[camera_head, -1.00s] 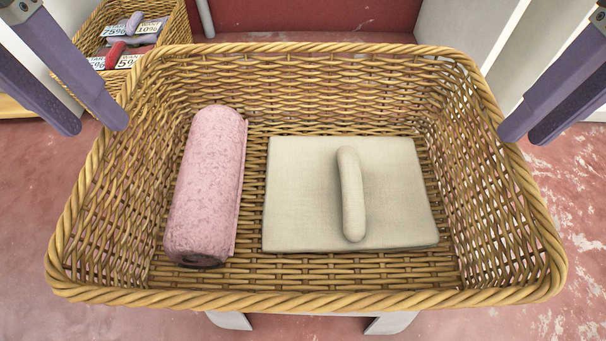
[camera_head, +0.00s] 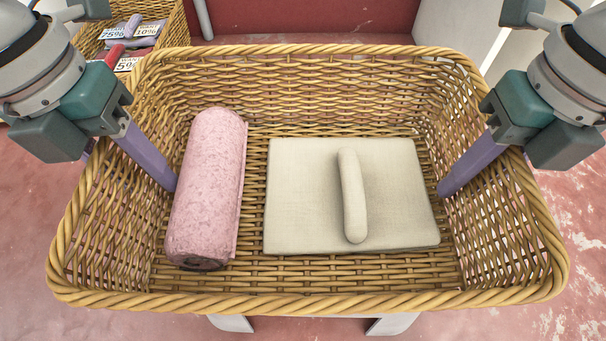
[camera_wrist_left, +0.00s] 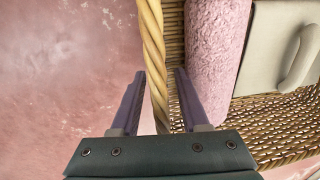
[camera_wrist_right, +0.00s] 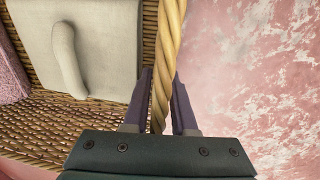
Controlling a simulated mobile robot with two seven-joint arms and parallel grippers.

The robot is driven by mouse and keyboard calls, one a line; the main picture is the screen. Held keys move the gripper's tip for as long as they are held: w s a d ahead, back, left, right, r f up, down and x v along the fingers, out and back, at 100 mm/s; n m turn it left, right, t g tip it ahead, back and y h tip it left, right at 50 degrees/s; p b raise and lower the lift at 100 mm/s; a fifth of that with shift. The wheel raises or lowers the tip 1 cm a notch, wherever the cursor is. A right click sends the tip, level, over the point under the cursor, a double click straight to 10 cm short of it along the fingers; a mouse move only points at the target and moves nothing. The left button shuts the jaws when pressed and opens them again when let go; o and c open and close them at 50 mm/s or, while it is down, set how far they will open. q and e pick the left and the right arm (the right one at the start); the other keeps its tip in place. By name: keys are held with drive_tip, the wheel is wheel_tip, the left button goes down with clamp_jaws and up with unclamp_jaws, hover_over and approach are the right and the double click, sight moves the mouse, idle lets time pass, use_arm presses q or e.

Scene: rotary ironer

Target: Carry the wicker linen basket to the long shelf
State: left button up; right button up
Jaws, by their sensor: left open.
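The wicker linen basket (camera_head: 300,303) fills the middle of the head view, upright. In it lie a rolled pink towel (camera_head: 207,190) on the left and a flat beige pad with a bar handle (camera_head: 300,195) on the right. My left gripper (camera_wrist_left: 160,72) is open astride the basket's left rim, one finger inside and one outside, with gaps to the rim. My right gripper (camera_wrist_right: 163,72) is closed in around the right rim, one finger on each side, close against it. In the head view both outer fingers are mostly hidden by the basket walls.
A second wicker basket (camera_head: 178,25) with labelled items stands at the back left. A pale stand (camera_head: 390,325) shows under the near side of the linen basket. Worn red floor (camera_head: 40,240) lies clear on both sides. A red wall and white panels are behind.

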use_arm(q)
drive_tip(key=c, duration=0.4)
use_arm(e)
clamp_jaws()
use_arm(q)
clamp_jaws()
drive_tip(key=shift+r, duration=0.1)
use_arm(e)
drive_tip(key=shift+r, duration=0.1)
idle(0.4)
